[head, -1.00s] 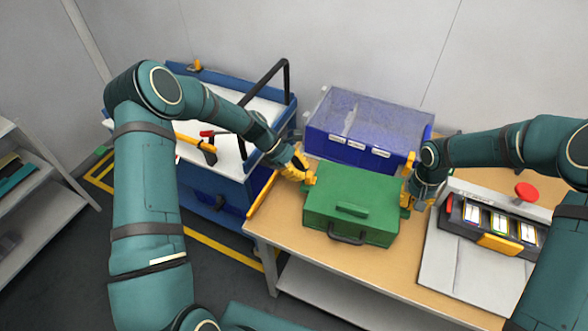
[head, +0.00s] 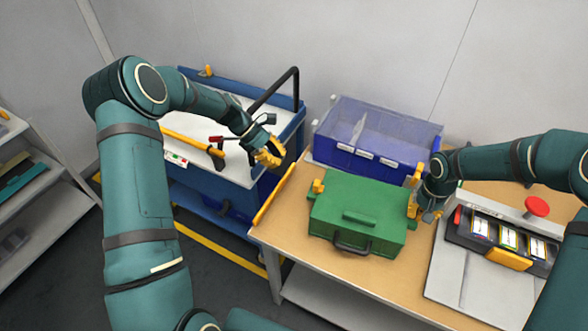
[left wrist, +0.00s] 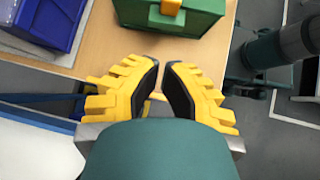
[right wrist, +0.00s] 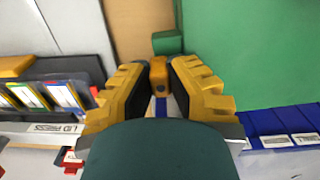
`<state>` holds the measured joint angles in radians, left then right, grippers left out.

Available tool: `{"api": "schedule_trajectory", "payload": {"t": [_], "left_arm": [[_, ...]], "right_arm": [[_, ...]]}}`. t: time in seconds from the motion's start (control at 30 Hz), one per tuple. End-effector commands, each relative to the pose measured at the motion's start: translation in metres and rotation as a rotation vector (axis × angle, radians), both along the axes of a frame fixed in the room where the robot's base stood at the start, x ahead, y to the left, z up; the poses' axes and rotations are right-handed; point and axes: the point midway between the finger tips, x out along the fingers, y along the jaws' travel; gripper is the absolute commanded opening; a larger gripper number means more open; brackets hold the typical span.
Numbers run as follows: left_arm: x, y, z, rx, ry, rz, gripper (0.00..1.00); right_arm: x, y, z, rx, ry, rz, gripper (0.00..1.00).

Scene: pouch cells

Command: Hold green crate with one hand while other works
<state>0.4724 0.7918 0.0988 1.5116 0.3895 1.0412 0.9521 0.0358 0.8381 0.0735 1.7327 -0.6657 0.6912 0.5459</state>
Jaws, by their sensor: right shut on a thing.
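The green crate (head: 355,213) sits on the wooden table, lid closed, with a dark front handle. My right gripper (head: 415,195) is at its right side, shut on the crate's yellow side latch (right wrist: 158,67). My left gripper (head: 268,155) is off the crate, to its upper left, in front of the blue cart. In the left wrist view its fingertips (left wrist: 161,66) are close together with a narrow gap and nothing between them; whether this counts as open or shut is unclear. The crate's left yellow latch (head: 318,186) is free.
A blue bin with a clear cover (head: 375,135) stands behind the crate. A station with a red button (head: 537,206) and several pouch cells is at the right. The blue cart (head: 225,180) stands left, beyond the table's left edge (head: 275,195).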

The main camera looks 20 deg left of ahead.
Motion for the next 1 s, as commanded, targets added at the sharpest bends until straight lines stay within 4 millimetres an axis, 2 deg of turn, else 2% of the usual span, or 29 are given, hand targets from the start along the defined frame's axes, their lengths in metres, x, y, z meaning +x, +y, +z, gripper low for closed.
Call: {"api": "schedule_trajectory", "payload": {"t": [0.2, 0.63, 0.67, 0.7, 0.73, 1.0], "left_arm": [[0.0, 0.014, 0.014, 0.0, 0.0, 0.0, 0.0], [0.0, 0.015, 0.015, 0.0, 0.001, -0.001, 0.0], [0.0, 0.015, 0.015, 0.0, 0.001, -0.001, 0.0], [0.0, 0.015, 0.015, 0.0, 0.001, -0.001, 0.0], [0.0, 0.015, 0.015, 0.0, 0.001, -0.001, 0.0], [0.0, 0.015, 0.015, -0.001, 0.001, -0.001, 0.0]], "right_arm": [[-0.002, 0.0, -0.002, -0.001, 0.005, 0.0, 0.0], [-0.002, 0.0, -0.002, -0.001, 0.005, 0.0, 0.0], [-0.002, 0.0, -0.002, -0.001, 0.005, 0.0, 0.24], [-0.002, 0.0, -0.002, -0.001, 0.005, 0.0, 0.38], [-0.001, 0.0, -0.002, -0.001, 0.005, 0.0, 0.45], [0.0, 0.0, -0.001, 0.0, 0.002, 0.0, 0.45]]}}
